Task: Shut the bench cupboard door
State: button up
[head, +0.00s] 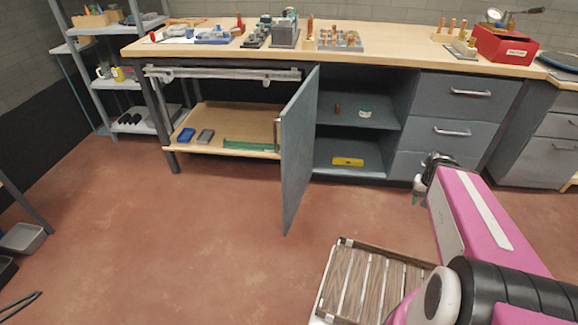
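The bench cupboard door (299,150) is a grey panel, and it stands wide open, swung out from the left side of the cupboard. An upright handle (277,134) shows at its left edge. The open cupboard (352,135) has two levels with a few small items inside. My gripper (419,190) is at the end of my pink arm, in front of the drawers and to the right of the door, clear of it. It is small and partly hidden by the arm, so its fingers cannot be made out.
A wooden crate (372,282) is low in front, beside my arm. Drawers (448,129) are right of the cupboard. The benchtop holds tools and a red box (504,46). A shelf rack (115,60) stands at left. The red floor before the door is clear.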

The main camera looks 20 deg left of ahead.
aim_at(297, 121)
jog(key=k+j, duration=0.2)
jog(key=j, duration=0.15)
jog(key=k+j, duration=0.15)
jog(key=j, duration=0.15)
jog(key=k+j, duration=0.2)
jog(key=j, duration=0.15)
jog(key=k+j, duration=0.15)
jog(key=j, duration=1)
jog(key=k+j+z, duration=0.15)
jog(key=j, duration=0.65)
jog(key=i+j+z, duration=0.25)
jog(key=i+j, duration=0.15)
jog(key=j, duration=0.25)
jog(key=i+j+z, duration=0.15)
jog(key=j, duration=0.25)
